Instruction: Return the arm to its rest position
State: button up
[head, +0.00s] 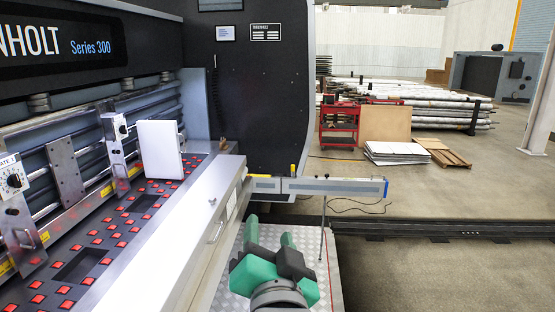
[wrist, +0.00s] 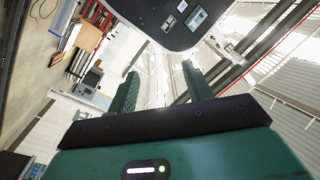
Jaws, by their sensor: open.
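My gripper (head: 270,230) is at the lower middle of the head view, above a metal tread-plate platform (head: 316,272). Its two green fingers point up and away, spread apart. In the wrist view, my gripper (wrist: 160,72) is open, with both fingers apart and nothing between them. The wrist view looks past them at the machine's dark end panel, the hall wall and the ceiling. My arm is folded low in front of the machine, and most of its links are out of view.
The slotter's long front rail (head: 180,240) runs close on the left of my gripper. A white plate (head: 160,150) stands over the red-dotted bed. A grey beam (head: 330,187) sticks out ahead. A red cart (head: 340,124) is farther back.

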jog(key=s+d+r+n+t+h, duration=0.1)
jog(key=s+r+n+t, duration=0.2)
jog(key=s+r, duration=0.55)
jog(key=s+r+n+t+h, duration=0.1)
jog(key=s+r+n+t, duration=0.3)
jog(key=s, duration=0.8)
notch_tip(320, 180, up, 30)
jog(key=w+m+p, duration=0.1)
jog(key=p, duration=2.8)
jog(key=shift+g, duration=0.3)
